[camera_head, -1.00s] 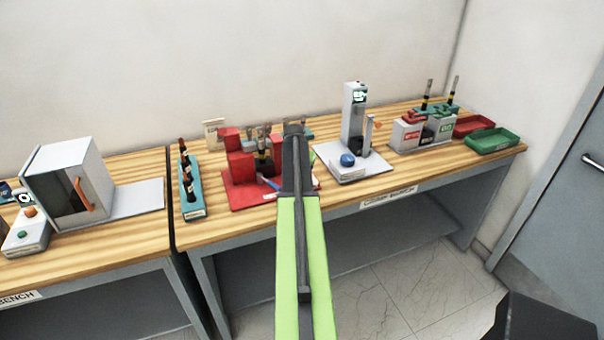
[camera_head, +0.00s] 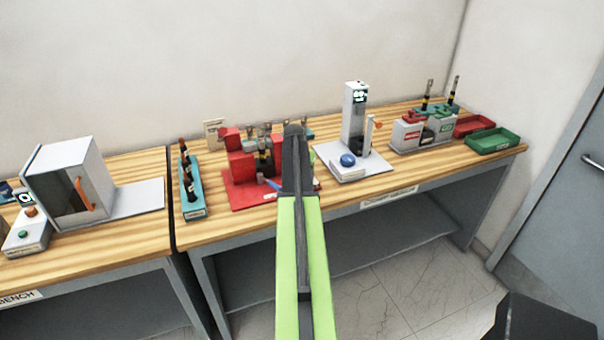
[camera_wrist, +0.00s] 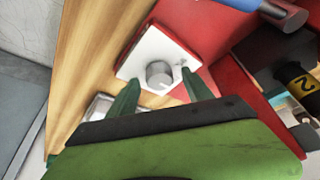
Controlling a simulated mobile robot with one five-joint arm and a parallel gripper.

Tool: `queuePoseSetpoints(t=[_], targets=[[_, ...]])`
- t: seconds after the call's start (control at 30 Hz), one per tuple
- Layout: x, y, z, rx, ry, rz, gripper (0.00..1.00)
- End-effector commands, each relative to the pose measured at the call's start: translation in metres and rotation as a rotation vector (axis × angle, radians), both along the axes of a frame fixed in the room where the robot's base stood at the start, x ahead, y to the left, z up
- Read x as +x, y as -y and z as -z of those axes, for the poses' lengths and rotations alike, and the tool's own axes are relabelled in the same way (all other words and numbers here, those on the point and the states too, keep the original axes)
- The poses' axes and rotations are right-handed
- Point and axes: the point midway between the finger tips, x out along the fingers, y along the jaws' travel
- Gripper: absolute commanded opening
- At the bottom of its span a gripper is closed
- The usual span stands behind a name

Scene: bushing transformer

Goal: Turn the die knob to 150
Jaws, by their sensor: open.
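A round grey knob (camera_wrist: 159,74) sits on a white plate (camera_wrist: 140,66) on the red base in the wrist view. It has a pale mark on its face, at its lower right; the number it points to is too small to read. My gripper (camera_wrist: 160,92) is open, with one dark green finger on each side of the knob's near side. I cannot tell whether either finger touches it. In the head view the red fixture (camera_head: 240,196) stands on the bench behind my arm, and the knob and fingertips are hidden there.
A blue rod (camera_wrist: 238,4) and a dark cylinder with a yellow band (camera_wrist: 295,76) lie close by at right. A grey column device (camera_head: 354,118) with a blue ball stands right of the fixture. A teal rack (camera_head: 192,190) stands left.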

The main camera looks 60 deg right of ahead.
Motion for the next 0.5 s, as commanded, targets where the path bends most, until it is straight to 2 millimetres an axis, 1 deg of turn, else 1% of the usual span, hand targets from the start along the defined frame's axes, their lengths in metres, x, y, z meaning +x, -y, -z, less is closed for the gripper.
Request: queuePoseSetpoints(t=[0.17, 0.27, 0.5], targets=[[-0.002, -0.006, -0.021, 0.000, 0.000, 0.000, 0.59], [-0.004, -0.013, -0.040, 0.000, 0.000, 0.000, 0.59], [-0.009, -0.034, -0.095, 0.000, 0.000, -0.001, 0.59]])
